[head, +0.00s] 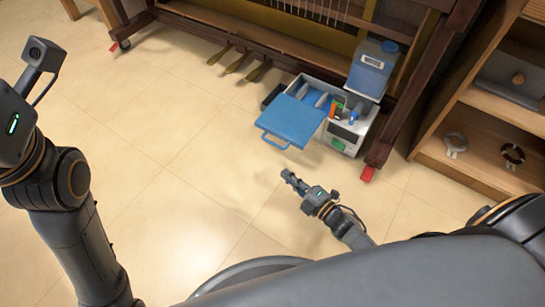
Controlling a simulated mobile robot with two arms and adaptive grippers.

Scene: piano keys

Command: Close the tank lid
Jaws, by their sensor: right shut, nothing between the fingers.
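A white machine (346,140) stands on the floor under the piano. A flat blue panel with a handle (291,121), which looks like the lid, lies open and sticks out from the machine's front left. A blue container with a label (372,69) stands upright at the machine's back right; I cannot tell which blue part is the tank. My right gripper (288,176) is shut and empty, in front of the blue panel and apart from it. My left arm shows at the left edge, but its fingers are out of the picture.
Brass pedals (240,65) are left of the machine under the wooden piano (415,50). A wooden shelf (490,100) stands at the right with rings (512,153) on it. The tiled floor (190,180) in front is clear.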

